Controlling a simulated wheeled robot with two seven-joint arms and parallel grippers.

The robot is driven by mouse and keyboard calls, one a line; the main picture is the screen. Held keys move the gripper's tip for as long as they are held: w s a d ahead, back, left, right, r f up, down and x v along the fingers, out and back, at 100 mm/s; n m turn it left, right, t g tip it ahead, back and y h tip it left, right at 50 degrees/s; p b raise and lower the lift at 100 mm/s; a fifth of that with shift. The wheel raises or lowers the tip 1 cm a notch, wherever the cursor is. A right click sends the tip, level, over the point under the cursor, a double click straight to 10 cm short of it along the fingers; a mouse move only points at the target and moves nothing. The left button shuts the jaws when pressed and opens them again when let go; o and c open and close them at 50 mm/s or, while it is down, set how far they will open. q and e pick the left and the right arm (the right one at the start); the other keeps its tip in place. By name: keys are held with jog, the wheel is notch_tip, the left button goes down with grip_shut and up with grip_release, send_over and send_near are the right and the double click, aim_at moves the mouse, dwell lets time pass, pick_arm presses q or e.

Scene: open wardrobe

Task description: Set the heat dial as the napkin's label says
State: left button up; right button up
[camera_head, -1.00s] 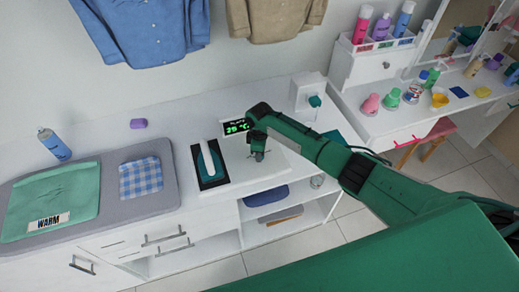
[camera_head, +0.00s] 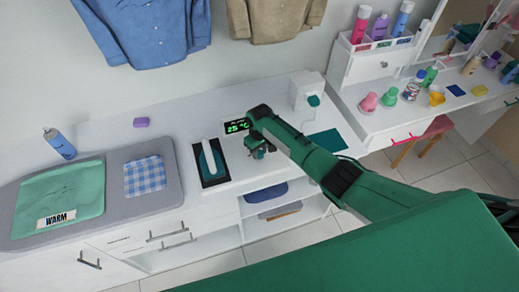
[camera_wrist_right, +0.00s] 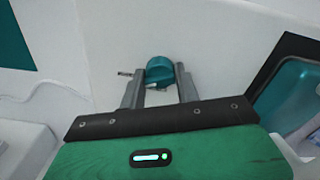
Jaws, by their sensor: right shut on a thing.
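A green cloth napkin (camera_head: 75,195) lies on the grey ironing pad at the left, with a white label (camera_head: 57,219) reading WARM. My right gripper (camera_head: 259,153) is over the white counter, and in the right wrist view (camera_wrist_right: 160,80) its fingers are shut on the teal heat dial (camera_wrist_right: 160,68), one on each side. In the head view the dial is mostly hidden by my gripper. A small black display (camera_head: 237,126) behind it shows green digits that look like 25 °C. My left gripper is not in view.
An iron (camera_head: 212,160) rests on a dark plate left of my gripper. A blue checked cloth (camera_head: 145,175) lies on the grey pad (camera_head: 110,223). A spray bottle (camera_head: 60,143) and purple block (camera_head: 141,122) stand behind. A white dispenser (camera_head: 306,92) is at the right.

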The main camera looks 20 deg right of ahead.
aim_at(259, 151)
jog(key=shift+w+r+m, duration=0.1)
jog(key=shift+m, duration=0.2)
jog(key=o, duration=1)
jog(key=shift+r+b, duration=1.6)
jog(key=shift+r, duration=5.3)
jog(key=shift+f, duration=0.1)
